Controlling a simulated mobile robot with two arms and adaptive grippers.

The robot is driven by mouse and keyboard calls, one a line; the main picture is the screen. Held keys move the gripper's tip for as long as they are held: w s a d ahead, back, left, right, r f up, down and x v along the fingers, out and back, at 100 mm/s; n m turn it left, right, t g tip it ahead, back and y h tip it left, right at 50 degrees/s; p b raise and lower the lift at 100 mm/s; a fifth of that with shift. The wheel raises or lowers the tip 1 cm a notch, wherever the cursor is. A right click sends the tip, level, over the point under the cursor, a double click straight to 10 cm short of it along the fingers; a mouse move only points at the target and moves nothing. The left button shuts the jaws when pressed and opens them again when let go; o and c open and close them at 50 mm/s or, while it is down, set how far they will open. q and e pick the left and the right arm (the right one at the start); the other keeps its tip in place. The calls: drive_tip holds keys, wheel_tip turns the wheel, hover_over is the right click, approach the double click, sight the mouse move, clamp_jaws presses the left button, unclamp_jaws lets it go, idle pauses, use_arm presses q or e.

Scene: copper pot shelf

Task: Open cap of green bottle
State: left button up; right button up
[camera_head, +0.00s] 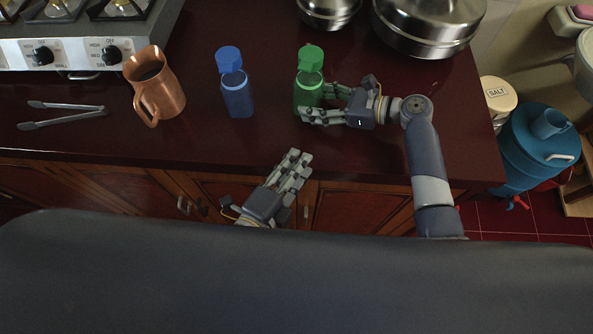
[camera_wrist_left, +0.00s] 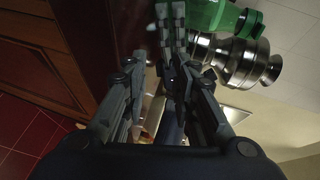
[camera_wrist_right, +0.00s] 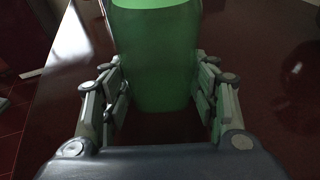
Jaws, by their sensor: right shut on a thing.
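The green bottle (camera_head: 306,92) stands upright on the dark red counter. Its green cap (camera_head: 310,58) appears tipped up behind the mouth, like the cap of the blue bottle. My right gripper (camera_head: 318,103) is shut on the green bottle's body from the right; the right wrist view shows the bottle (camera_wrist_right: 155,60) between the fingers. My left gripper (camera_head: 297,157) is in front of the counter edge, below the bottle and apart from it.
The blue bottle (camera_head: 237,98) stands left of the green one. A copper mug (camera_head: 160,92), tongs (camera_head: 62,118) and a stove (camera_head: 70,50) are farther left. Steel pots (camera_head: 425,30) stand behind on the right. The counter (camera_head: 200,140) is bare near its front edge.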

use_arm(q)
drive_tip(key=shift+s+d+f, duration=0.1)
drive_tip(key=shift+s+f, duration=0.2)
drive_tip(key=shift+f, duration=0.6)
